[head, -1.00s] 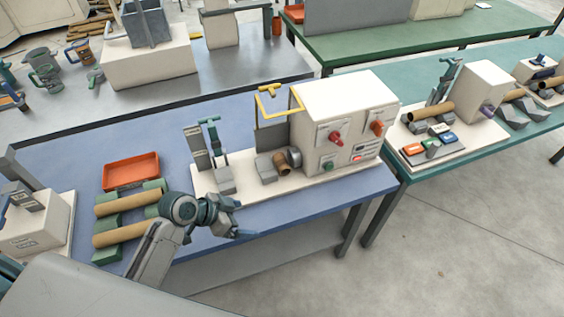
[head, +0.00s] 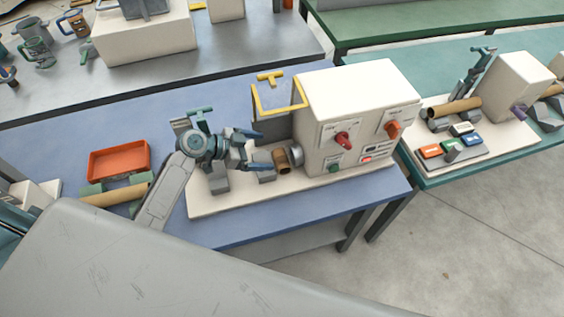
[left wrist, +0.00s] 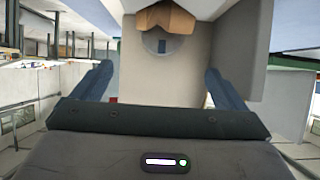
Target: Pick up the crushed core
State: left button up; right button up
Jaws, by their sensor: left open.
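A short brown cardboard core (head: 281,161) sits at the grey chuck on the left side of the beige winder (head: 357,112). It looks dented in the left wrist view, where the core (left wrist: 166,19) is at the top centre, against a grey round part. My left gripper (head: 263,150) is open and empty, just left of the core, with its fingers pointing at it. In the left wrist view the two blue fingers (left wrist: 158,75) are spread wide, with the core ahead, between their lines and not touched. My right gripper is not in view.
The winder has red, orange and green controls and a raised yellow guard frame (head: 277,105) behind the core. An orange tray (head: 119,160) and a rack with a brown tube (head: 115,195) are at left. The blue table (head: 250,232) is clear along its front edge.

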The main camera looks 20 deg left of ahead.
aim_at(282, 158)
pick_arm(q)
notch_tip(282, 158, down, 4)
jog(key=shift+w+r+b, duration=0.1)
jog(key=shift+w+b, duration=0.05)
jog(key=shift+b, duration=0.5)
jog(key=shift+w+d+f, duration=0.25)
jog(key=shift+w+d, duration=0.4)
jog(key=shift+d, duration=0.1)
jog(key=x, duration=0.5)
jog(key=shift+b, duration=0.35)
jog(key=shift+w+d+f, duration=0.1)
jog(key=shift+d, duration=0.1)
jog(key=shift+c, duration=0.4)
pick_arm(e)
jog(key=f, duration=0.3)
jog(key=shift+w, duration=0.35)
pick_arm(q)
jog(key=c, duration=1)
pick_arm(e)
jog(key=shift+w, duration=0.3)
